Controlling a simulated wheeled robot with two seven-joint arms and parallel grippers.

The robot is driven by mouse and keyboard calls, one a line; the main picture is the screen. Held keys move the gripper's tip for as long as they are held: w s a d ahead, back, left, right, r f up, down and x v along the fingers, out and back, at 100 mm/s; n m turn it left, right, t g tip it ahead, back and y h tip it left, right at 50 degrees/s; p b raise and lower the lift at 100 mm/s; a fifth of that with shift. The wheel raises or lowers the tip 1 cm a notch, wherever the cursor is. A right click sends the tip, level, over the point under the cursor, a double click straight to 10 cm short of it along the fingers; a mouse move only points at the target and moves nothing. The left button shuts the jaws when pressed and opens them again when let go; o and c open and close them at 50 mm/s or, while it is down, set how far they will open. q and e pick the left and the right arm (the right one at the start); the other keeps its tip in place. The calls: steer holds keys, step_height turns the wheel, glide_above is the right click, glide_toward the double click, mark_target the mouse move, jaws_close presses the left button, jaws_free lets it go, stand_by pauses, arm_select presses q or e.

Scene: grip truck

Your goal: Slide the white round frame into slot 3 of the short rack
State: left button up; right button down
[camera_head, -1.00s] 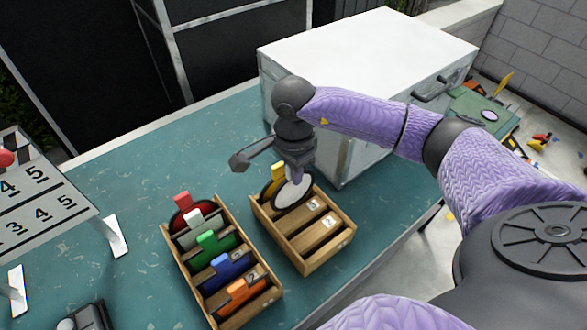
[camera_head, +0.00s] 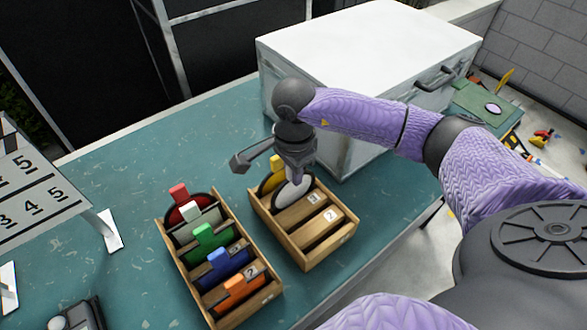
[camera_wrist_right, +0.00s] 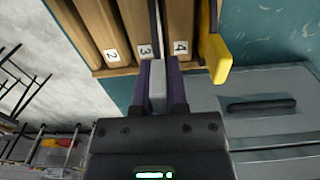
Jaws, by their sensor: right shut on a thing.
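The white round frame (camera_head: 293,189) stands upright at the short rack (camera_head: 324,262), its lower edge hidden behind a wooden divider. My right gripper (camera_head: 297,175) is above the rack and shut on the frame's pale tab. In the right wrist view the tab (camera_wrist_right: 157,92) sits between the fingers of the right gripper (camera_wrist_right: 158,75). The frame's thin edge (camera_wrist_right: 154,22) shows there between the wooden bars labelled 3 and 4. How deep it sits is hidden. My left gripper is not in view.
A yellow-tabbed frame (camera_head: 276,170) stands in the short rack just behind the white one. A longer rack (camera_head: 188,279) at left holds several coloured frames. A white-topped cabinet (camera_head: 350,52) stands close behind. A numbered board (camera_head: 38,185) is at far left.

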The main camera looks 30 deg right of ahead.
steer(key=shift+f, duration=0.3)
steer(key=shift+f+b, duration=0.3)
steer(key=shift+b, duration=0.1)
steer(key=shift+f+b, duration=0.65)
steer(key=shift+f, duration=0.1)
steer(key=c, duration=0.6)
jaws_free()
steer(key=shift+r, duration=0.4)
step_height(320, 180, up, 9)
steer(key=shift+p, duration=0.85)
steer(key=shift+r, duration=0.2)
